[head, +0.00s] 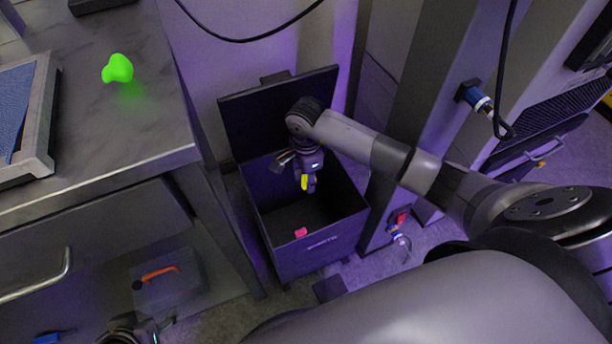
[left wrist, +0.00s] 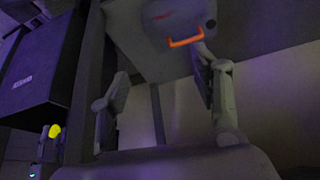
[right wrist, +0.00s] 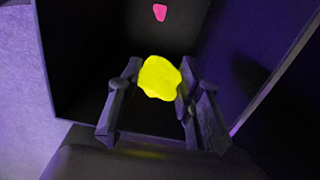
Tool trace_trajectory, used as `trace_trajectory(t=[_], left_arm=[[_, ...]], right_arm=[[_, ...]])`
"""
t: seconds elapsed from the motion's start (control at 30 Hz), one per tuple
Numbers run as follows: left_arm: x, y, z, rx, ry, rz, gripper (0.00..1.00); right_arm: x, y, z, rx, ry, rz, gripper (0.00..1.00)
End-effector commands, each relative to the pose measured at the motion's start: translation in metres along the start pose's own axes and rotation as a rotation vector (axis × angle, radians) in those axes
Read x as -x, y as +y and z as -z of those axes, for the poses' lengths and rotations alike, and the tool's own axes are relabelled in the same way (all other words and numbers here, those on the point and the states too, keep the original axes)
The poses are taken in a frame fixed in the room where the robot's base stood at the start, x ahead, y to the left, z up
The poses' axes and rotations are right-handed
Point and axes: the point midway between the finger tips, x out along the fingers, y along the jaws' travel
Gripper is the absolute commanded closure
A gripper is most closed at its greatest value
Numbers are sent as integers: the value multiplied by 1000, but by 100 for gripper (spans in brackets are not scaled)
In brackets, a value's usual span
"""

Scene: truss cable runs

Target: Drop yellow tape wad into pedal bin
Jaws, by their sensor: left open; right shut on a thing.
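The yellow tape wad (head: 304,183) is held between the fingertips of my right gripper (head: 308,181), over the open mouth of the dark pedal bin (head: 322,247). In the right wrist view the bright yellow wad (right wrist: 160,78) sits between the fingers, with the dark bin inside beyond it. The bin's lid stands raised at the back. My left gripper (left wrist: 161,70) is open and empty in the left wrist view. In the head view only part of it shows at the bottom left edge.
A pink scrap (head: 300,232) lies in the bin. A green wad (head: 118,68) rests on the grey worktop (head: 75,115) at left. A case with an orange handle (head: 160,272) is below it. Posts, a cabinet and hanging cables stand right of the bin.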

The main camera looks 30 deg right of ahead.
Motion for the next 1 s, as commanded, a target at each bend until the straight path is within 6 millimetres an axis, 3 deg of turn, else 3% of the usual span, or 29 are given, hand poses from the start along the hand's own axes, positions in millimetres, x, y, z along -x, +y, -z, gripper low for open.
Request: trace_trajectory(t=[0.47,0.5,0.83,1.0], left_arm=[[-3,2,12,-2,55,-3,43],[-3,2,12,-2,55,-3,43],[-3,2,12,-2,55,-3,43],[-3,2,12,-2,55,-3,43]], right_arm=[[-4,0,0,0,0,0,82],[-4,0,0,0,0,0,66],[-4,0,0,0,0,0,44],[-4,0,0,0,0,0,44]])
